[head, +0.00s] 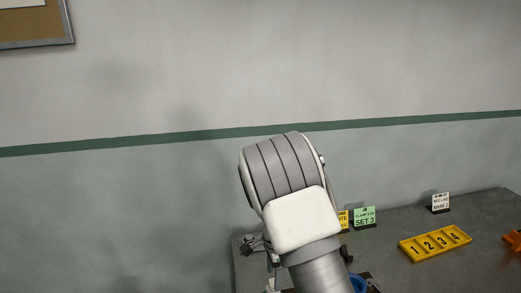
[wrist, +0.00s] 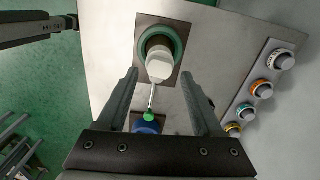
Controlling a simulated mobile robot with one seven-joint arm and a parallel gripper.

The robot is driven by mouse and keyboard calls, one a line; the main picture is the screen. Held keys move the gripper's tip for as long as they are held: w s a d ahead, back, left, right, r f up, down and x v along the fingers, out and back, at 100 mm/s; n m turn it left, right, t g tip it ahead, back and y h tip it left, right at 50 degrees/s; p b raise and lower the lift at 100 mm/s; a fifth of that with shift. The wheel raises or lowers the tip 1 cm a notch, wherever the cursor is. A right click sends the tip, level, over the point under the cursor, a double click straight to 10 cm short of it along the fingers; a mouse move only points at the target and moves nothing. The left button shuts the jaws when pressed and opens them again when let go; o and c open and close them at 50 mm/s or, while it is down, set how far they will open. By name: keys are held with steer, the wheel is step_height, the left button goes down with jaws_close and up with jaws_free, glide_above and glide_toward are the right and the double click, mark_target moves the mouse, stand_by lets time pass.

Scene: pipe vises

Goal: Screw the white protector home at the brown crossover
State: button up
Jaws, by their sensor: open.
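In the wrist view a white capped piece, which looks like the protector (wrist: 158,66), sits at the mouth of a round fitting with a dark brown inner ring, likely the brown crossover (wrist: 157,38). A wide green ring surrounds that fitting. I cannot tell how deep the white piece sits. A thin pale rod runs from it toward a green ball (wrist: 149,117). My gripper (wrist: 160,74) is open, its fingers apart on either side of the rod, with the white piece beyond or between the tips. In the head view my arm hides the fitting and the gripper.
A blue round part (wrist: 147,127) lies below the green ball. Several knob-like pieces with coloured rings (wrist: 262,89) line a panel at right.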

steer(key=n+b, duration=0.1)
steer(key=n, duration=0.3)
steer(key=shift+f+n+b, duration=0.15)
steer(key=shift+n+b, duration=0.15)
steer(key=shift+b, duration=0.1)
steer(key=n+b, duration=0.1)
steer(key=n, duration=0.3)
steer(key=n+b, duration=0.1)
steer(key=n, duration=0.3)
steer(key=shift+b, duration=0.3)
steer(key=n, duration=0.5)
steer(key=shift+n+b, duration=0.35)
steer(key=shift+n, duration=0.05)
steer(key=n, duration=0.6)
steer(key=shift+r+n, duration=0.25)
steer(key=shift+n, duration=0.05)
steer(key=n+p, duration=0.1)
steer(key=n, duration=0.4)
steer(key=shift+p, duration=0.3)
steer(key=shift+f, duration=0.1)
steer(key=shift+f, duration=0.1)
